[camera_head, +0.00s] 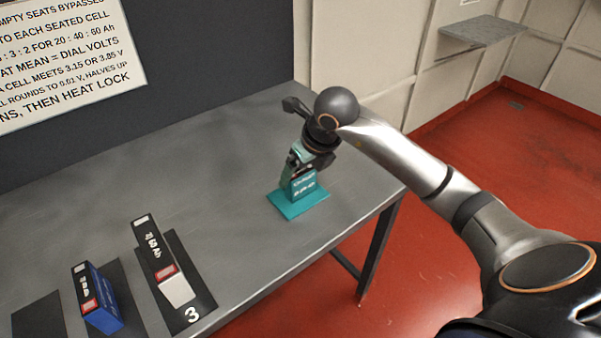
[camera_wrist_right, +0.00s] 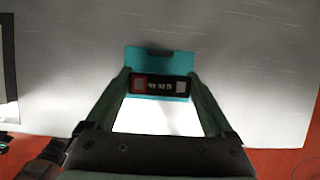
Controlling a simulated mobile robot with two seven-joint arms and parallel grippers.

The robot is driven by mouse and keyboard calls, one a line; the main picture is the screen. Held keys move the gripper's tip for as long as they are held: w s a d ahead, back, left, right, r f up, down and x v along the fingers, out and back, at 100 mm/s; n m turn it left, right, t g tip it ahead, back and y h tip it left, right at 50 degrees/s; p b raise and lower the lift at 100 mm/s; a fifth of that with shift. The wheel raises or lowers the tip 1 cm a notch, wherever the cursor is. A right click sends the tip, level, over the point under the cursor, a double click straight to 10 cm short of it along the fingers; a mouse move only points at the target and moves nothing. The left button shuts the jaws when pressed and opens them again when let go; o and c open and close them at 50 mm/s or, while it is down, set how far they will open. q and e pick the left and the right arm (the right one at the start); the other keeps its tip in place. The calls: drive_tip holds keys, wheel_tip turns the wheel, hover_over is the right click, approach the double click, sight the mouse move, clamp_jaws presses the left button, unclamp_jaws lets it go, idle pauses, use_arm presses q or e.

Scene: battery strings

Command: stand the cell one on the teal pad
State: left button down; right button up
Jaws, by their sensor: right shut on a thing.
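A teal cell (camera_head: 300,184) with pale print stands upright at the teal pad (camera_head: 285,206), near the table's right end. Its print is too small to read as a number. My right gripper (camera_head: 303,163) is over its top and shut on it. In the right wrist view the cell's dark top (camera_wrist_right: 160,86) with a red square sits between the two fingertips, with the teal pad (camera_wrist_right: 160,58) around and behind it. I cannot tell whether the cell's base touches the pad. My left gripper is not in view.
A white and black cell (camera_head: 160,262) marked 60 Ah is on a dark mat (camera_head: 200,300) numbered 3. A blue cell (camera_head: 97,300) is on another dark mat to its left. A bare dark mat (camera_head: 40,318) lies further left. The grey table (camera_head: 190,185) is clear between them and the pad.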

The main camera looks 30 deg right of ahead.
drive_tip(key=shift+f, duration=0.45)
drive_tip(key=shift+f, duration=0.1)
drive_tip(key=o, duration=1.4)
drive_tip(key=shift+r, duration=0.25)
drive_tip(key=v, duration=1.1)
drive_tip(key=shift+s+r, duration=0.2)
drive_tip(key=shift+r, duration=0.15)
drive_tip(key=shift+s+f, duration=0.1)
